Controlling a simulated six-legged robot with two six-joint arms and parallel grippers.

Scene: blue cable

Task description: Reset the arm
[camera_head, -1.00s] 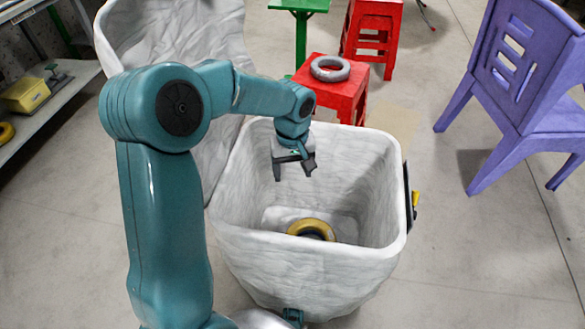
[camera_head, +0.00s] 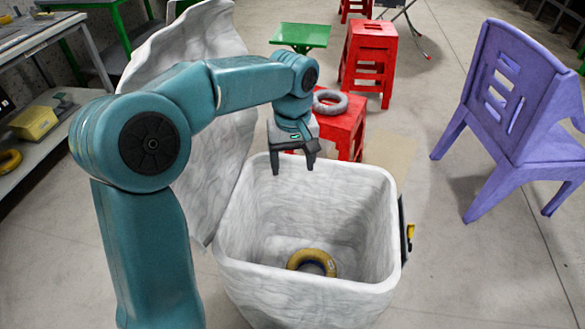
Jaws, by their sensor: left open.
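My left arm comes in from the left, and its gripper (camera_head: 293,167) hangs over the back part of the white bin, near the rim. The gripper is open and empty, with its fingers pointing down. The white bin (camera_head: 310,292) stands open in the middle. A yellow ring (camera_head: 312,258) lies on the bin's floor, below the gripper and apart from it. My right gripper is not in view.
The bin's raised lid (camera_head: 210,130) stands behind my arm. A grey ring (camera_head: 330,101) lies on a low red stool (camera_head: 345,130) behind the bin. A purple chair (camera_head: 510,120) stands right, a shelf (camera_head: 45,145) left.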

